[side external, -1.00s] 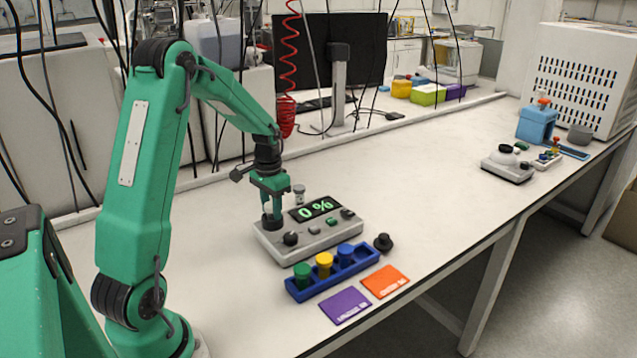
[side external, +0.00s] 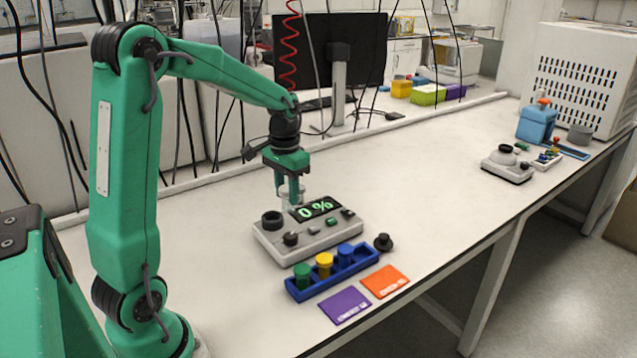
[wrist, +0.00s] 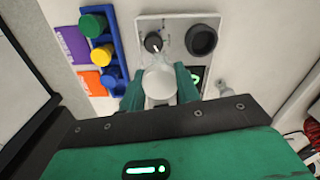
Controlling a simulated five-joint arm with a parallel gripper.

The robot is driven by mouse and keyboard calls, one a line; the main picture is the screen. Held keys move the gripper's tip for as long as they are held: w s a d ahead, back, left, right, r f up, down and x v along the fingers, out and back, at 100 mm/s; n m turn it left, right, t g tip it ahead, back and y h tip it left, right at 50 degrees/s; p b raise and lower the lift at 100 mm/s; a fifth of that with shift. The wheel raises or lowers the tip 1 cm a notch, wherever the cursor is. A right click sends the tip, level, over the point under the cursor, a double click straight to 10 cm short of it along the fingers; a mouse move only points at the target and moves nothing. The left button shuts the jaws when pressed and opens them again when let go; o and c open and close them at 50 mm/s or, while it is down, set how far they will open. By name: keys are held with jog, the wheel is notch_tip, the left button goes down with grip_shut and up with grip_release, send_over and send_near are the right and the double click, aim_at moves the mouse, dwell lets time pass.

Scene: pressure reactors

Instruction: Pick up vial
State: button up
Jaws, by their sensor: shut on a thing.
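My gripper (side external: 289,197) is shut on a clear, whitish vial. In the wrist view the vial (wrist: 160,82) shows between the two green fingers of my gripper (wrist: 160,90), seen from above. In the side view my gripper is above the back edge of the grey reactor unit (side external: 310,233), and the vial is mostly hidden by the fingers. The unit has a display reading 0 % and a dark round socket (side external: 272,219), which also shows in the wrist view (wrist: 201,40). The socket looks empty.
A blue rack (side external: 333,281) with green, yellow and blue capped items stands in front of the unit. A black knob-like piece (side external: 383,242) is beside it. Purple (side external: 345,306) and orange (side external: 385,281) cards lie near the front edge. The table's middle is clear.

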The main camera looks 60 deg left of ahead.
jog(key=shift+d+r, duration=0.55)
jog(key=shift+d, duration=0.4)
jog(key=shift+d+r, duration=0.55)
jog(key=shift+d, duration=0.35)
jog(key=shift+w, duration=0.15)
jog(key=w+d+f+m, duration=0.1)
jog(key=w+d+f, duration=0.3)
jog(key=w, duration=0.2)
jog(key=w+d+f+m, duration=0.1)
jog(key=w+d+f, duration=0.2)
jog(key=w, duration=0.4)
jog(key=shift+d+f, duration=0.35)
jog(key=shift+d, duration=0.55)
jog(key=shift+f, duration=0.15)
jog(key=shift+f, duration=1.75)
jog(key=shift+f, duration=0.55)
jog(key=shift+f, duration=0.7)
